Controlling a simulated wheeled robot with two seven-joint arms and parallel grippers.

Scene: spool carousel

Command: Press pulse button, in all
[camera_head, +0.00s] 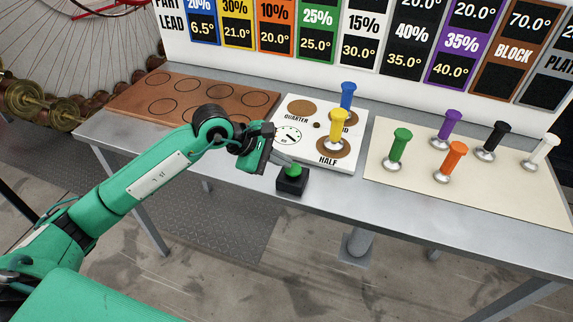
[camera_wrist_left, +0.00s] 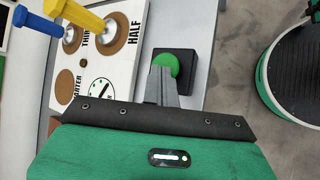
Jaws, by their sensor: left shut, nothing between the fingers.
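The pulse button is a green cap (camera_head: 295,170) on a black box (camera_head: 292,185) at the table's front edge. In the left wrist view the green cap (camera_wrist_left: 165,62) sits in the black box (camera_wrist_left: 189,66), just beyond my fingertips. My left gripper (camera_head: 291,163) is shut and empty, its fingertips at the cap's top; the left wrist view shows the tips (camera_wrist_left: 161,72) overlapping the cap's near edge. I cannot tell whether they touch or press it. My right gripper is not in view.
A white board (camera_head: 291,154) with a dial and labelled discs carries a yellow spool (camera_head: 338,127) and a blue spool (camera_head: 347,97). Several coloured spools stand on a cream mat (camera_head: 400,170) at right. A brown board (camera_head: 135,99) with empty circles lies left.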

